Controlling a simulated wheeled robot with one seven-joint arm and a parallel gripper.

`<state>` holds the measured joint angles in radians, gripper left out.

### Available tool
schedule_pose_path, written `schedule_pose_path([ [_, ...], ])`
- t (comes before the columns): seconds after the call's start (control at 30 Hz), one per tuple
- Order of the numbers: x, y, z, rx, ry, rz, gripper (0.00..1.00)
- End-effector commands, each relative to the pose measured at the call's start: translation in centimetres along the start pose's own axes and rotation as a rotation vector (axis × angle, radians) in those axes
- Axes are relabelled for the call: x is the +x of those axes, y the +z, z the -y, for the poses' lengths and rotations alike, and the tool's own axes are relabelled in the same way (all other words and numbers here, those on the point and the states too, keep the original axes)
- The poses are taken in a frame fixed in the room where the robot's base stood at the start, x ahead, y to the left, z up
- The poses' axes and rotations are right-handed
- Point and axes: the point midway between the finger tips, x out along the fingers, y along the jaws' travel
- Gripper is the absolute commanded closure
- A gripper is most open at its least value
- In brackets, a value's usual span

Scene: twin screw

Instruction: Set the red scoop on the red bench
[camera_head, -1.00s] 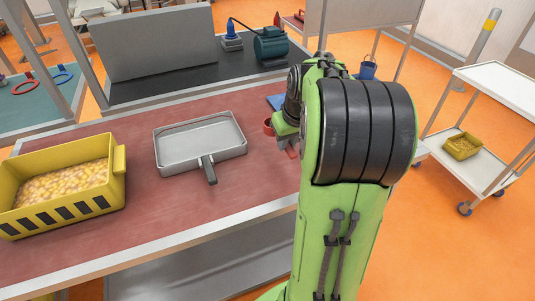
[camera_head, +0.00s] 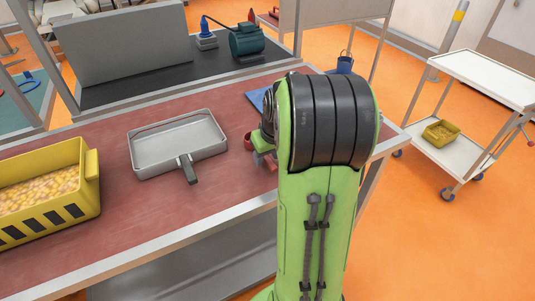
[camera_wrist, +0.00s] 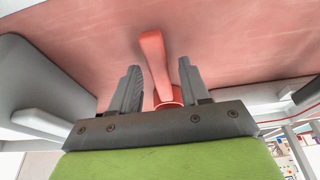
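The red scoop (camera_wrist: 155,58) shows in the wrist view with its handle between my gripper's fingers and its round part partly hidden by the palm. My gripper (camera_wrist: 159,65) is open, with gaps beside the handle. In the head view the scoop's red round part (camera_head: 247,141) shows left of my arm, over the right part of the red bench (camera_head: 115,200). My gripper (camera_head: 263,158) is mostly hidden behind my arm there. The scoop appears at or close to the bench top; exact contact cannot be told.
A grey tray with a dark handle (camera_head: 178,143) lies on the bench left of the scoop. A yellow bin of yellowish pieces (camera_head: 48,225) stands at the left. A blue flat thing (camera_head: 256,101) lies behind the scoop. A white trolley (camera_head: 482,78) stands to the right.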

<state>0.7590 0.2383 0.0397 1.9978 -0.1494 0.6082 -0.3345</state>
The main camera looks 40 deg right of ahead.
Motion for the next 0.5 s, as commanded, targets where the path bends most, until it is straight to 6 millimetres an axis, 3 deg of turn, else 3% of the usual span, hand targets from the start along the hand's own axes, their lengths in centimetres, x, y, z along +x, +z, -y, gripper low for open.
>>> schedule_pose_path([
  [0.27, -0.8, -0.2, 0.0, 0.0, 0.001, -0.002, 0.54],
  [0.5, -7.2, -0.3, 0.0, -0.001, 0.003, -0.006, 0.54],
])
